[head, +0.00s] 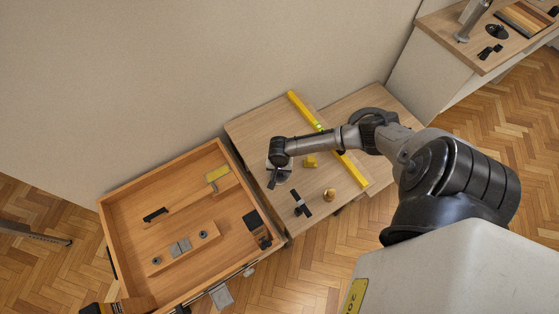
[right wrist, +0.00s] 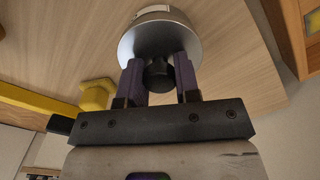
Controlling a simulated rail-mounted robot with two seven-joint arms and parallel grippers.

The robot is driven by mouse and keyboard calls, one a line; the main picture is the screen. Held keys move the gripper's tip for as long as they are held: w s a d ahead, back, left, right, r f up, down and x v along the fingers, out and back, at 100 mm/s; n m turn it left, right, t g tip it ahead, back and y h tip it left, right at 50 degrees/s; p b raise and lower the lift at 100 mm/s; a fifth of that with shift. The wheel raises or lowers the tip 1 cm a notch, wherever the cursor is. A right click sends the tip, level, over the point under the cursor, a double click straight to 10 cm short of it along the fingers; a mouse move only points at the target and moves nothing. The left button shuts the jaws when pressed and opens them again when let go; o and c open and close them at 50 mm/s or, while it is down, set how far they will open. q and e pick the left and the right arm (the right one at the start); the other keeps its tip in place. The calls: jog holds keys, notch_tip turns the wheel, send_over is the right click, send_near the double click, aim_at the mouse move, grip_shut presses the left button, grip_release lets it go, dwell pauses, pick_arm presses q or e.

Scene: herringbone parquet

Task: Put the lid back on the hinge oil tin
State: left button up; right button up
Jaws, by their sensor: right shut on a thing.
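My right gripper (head: 279,178) is over the left part of the small wooden table, its arm coming in from the right. In the right wrist view the gripper (right wrist: 158,72) has its two dark purple fingers on either side of a black knob. The knob belongs to a round silvery lid (right wrist: 140,40), which is held beyond the fingertips. A pale rim (right wrist: 154,8) shows just past the lid; I cannot tell whether it is part of the hinge oil tin. The tin is not clearly seen in the head view, where the gripper covers that spot. My left gripper is not in view.
A yellow level (head: 349,168), a yellow block (head: 310,161), a brass knob (head: 329,195) and a black-and-grey piece (head: 302,205) lie on the table (head: 250,125). An open drawer (head: 120,196) with tools adjoins it at left. A wall stands behind.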

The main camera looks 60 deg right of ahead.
jog(key=o, duration=1.4)
jog(key=shift+o, duration=0.2)
jog(key=shift+r, duration=0.1)
jog(key=shift+r+p, duration=0.15)
jog(key=shift+p, duration=0.2)
jog(key=shift+r+p, duration=1.75)
jog(key=shift+p, duration=0.35)
jog(key=shift+r+p, duration=1.5)
jog(key=shift+p, duration=0.45)
